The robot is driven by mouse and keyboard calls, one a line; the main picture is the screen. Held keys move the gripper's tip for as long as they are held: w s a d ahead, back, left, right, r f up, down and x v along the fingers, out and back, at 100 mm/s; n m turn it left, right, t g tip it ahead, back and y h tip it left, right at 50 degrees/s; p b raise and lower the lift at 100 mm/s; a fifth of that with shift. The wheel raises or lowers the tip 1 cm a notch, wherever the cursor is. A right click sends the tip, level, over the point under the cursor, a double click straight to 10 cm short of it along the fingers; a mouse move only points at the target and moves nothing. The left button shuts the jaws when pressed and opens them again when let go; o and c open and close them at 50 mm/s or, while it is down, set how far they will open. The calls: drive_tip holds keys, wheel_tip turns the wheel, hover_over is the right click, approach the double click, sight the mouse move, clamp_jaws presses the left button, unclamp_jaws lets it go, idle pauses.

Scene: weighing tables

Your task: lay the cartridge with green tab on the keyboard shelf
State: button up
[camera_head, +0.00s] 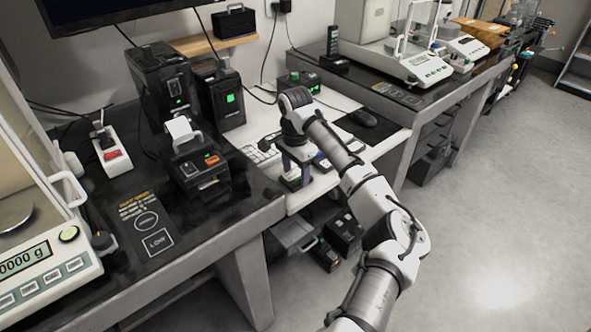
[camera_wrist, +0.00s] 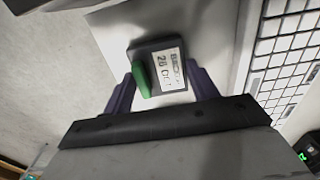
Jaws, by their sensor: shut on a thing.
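The cartridge is a dark block with a green tab and a white label reading "26 OCT"; it shows in the wrist view (camera_wrist: 172,50). My gripper (camera_wrist: 160,85) is shut on it, with one purple finger on each side. In the head view my gripper (camera_head: 295,170) is over the front edge of the keyboard shelf (camera_head: 338,178), a white surface between two dark tables. The wrist view shows the white shelf (camera_wrist: 110,28) behind the cartridge and floor to its left. I cannot tell whether the cartridge touches the shelf.
The keyboard (camera_wrist: 285,50) lies right of the cartridge in the wrist view. A mouse (camera_head: 363,118) lies on a dark pad at the shelf's right. A label printer (camera_head: 197,170) stands on the left table. Dark boxes (camera_head: 342,232) sit below the shelf.

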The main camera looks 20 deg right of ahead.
sight(296, 177)
drive_tip(key=shift+f, duration=0.15)
drive_tip(key=o, duration=1)
wheel_tip(296, 177, up, 12)
drive_tip(key=shift+r, duration=0.2)
